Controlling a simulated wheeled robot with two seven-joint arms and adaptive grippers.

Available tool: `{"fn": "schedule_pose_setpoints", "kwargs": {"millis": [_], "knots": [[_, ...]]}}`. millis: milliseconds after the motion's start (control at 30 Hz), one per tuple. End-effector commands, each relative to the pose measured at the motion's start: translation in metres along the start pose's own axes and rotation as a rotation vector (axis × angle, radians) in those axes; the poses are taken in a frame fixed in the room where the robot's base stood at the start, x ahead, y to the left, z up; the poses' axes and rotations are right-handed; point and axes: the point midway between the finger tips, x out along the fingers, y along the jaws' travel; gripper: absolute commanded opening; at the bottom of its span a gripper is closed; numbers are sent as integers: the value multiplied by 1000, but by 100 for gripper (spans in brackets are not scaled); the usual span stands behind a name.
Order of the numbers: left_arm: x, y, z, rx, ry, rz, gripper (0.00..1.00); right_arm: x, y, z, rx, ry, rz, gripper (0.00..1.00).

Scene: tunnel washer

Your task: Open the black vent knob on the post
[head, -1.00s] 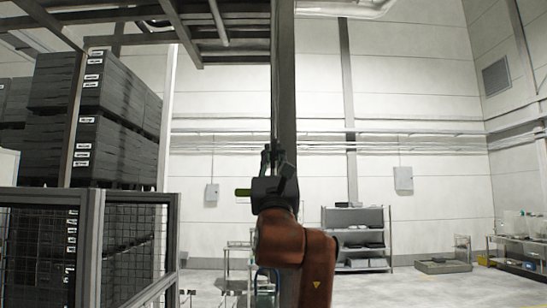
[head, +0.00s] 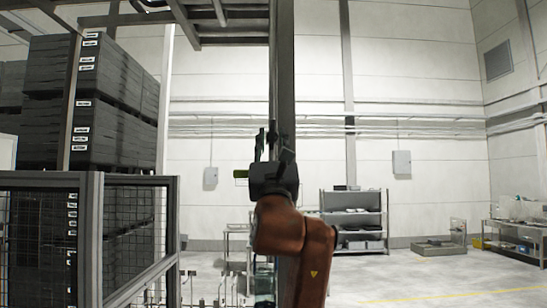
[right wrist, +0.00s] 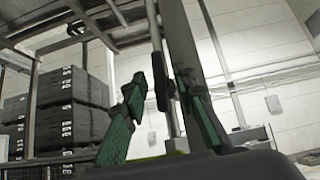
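The dark post (head: 283,70) rises through the middle of the head view and shows in the right wrist view (right wrist: 184,50). My right gripper (head: 272,145) is upright in front of the post, its fingers pointing up. In the right wrist view its green-padded fingers (right wrist: 160,88) stand apart. A dark upright piece (right wrist: 160,82), which looks like the black vent knob, shows in the gap between them, beside the post. I cannot tell whether the fingers touch it. In the head view the gripper and post make the knob hard to pick out. My left gripper is not in view.
Stacked dark crates (head: 90,95) stand at the left behind a mesh fence (head: 88,235). A grey shelf (head: 353,215) stands behind the post to the right. Overhead beams (head: 225,22) cross the top left. The floor at the right (head: 430,285) is open.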

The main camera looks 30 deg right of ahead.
Motion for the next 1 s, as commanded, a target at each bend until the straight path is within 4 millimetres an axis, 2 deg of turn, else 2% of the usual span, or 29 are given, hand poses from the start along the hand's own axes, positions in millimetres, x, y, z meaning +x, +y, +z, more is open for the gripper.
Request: {"fn": "schedule_pose_setpoints", "kwargs": {"millis": [300,500,700,1000], "knots": [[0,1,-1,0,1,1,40,-60,-1,-2,0,0,-3,26],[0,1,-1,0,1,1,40,-90,-1,-2,0,0,-2,26],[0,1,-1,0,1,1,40,-102,-2,-1,1,0,-2,26],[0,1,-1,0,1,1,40,-103,-1,-2,0,1,-2,26]]}}
